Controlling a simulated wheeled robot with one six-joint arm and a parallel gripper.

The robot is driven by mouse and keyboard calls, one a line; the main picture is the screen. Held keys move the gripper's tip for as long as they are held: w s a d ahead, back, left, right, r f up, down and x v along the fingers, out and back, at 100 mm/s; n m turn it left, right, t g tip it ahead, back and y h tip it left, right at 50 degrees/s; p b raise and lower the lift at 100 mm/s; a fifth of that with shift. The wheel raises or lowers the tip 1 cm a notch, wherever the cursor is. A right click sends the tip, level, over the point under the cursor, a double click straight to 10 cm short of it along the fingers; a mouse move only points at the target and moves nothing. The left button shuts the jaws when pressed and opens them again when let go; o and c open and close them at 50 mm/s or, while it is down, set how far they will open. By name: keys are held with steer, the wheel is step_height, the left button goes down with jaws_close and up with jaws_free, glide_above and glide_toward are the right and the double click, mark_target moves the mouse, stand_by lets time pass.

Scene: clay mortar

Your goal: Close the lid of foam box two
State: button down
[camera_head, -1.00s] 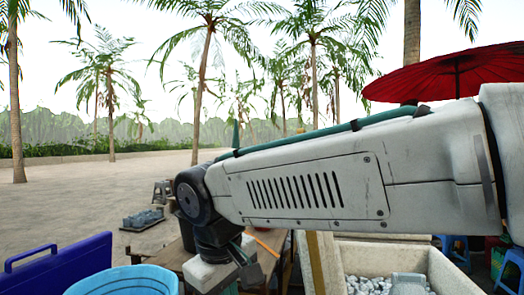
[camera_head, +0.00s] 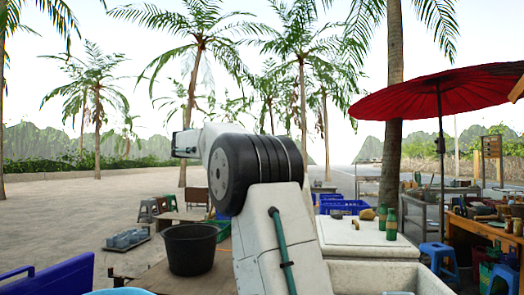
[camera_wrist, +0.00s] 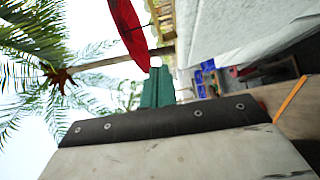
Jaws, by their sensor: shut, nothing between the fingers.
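In the head view, the near white foam box (camera_head: 372,272) stands at the bottom right, partly cut off by the picture edge. Its rim and a little of its inside show, so it is open there. I cannot tell its lid apart in the head view. In the wrist view, a white foam-like surface (camera_wrist: 235,30) fills the upper right; I cannot tell whether it is a lid or a box. My gripper (camera_wrist: 160,70) shows there as green fingers, shut and empty, apart from that surface in the picture.
A black bucket (camera_head: 190,248) stands on a wooden table left of my arm. A red umbrella (camera_head: 440,92) and a stall stand at right. Open sand lies at far left.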

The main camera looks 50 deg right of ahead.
steer(key=s+a+x, duration=0.1)
steer(key=s+x, duration=0.1)
steer(key=x, duration=1)
steer(key=shift+s, duration=0.3)
steer(key=shift+s+d, duration=0.1)
